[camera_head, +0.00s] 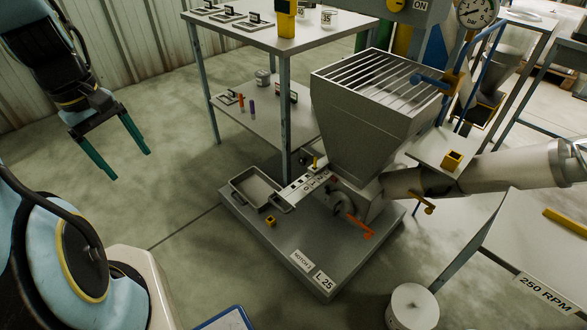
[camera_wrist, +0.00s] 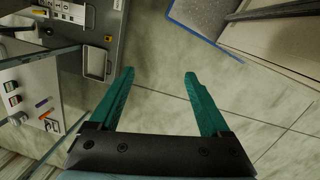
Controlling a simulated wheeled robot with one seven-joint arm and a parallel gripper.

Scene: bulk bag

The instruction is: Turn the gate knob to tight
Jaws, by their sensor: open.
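My gripper (camera_head: 131,165) is open and empty at the left, with two green fingers pointing down, well apart from the hopper. It also shows in the wrist view (camera_wrist: 159,73), with bare floor between the fingers. The grey hopper (camera_head: 362,117) with a barred top stands right of centre. At its foot are a labelled light plate (camera_head: 304,187), a small yellow knob-like part (camera_head: 316,162) and an orange handle (camera_head: 360,228). I cannot tell for sure which is the gate knob, nor read its setting. The wrist view does not clearly show it.
A metal tray (camera_head: 256,188) sits on the grey base platform (camera_head: 290,240), near a small yellow block (camera_head: 270,221). A two-level table (camera_head: 280,40) stands behind. A large pipe (camera_head: 500,170) runs right from the hopper. The floor between my gripper and the platform is clear.

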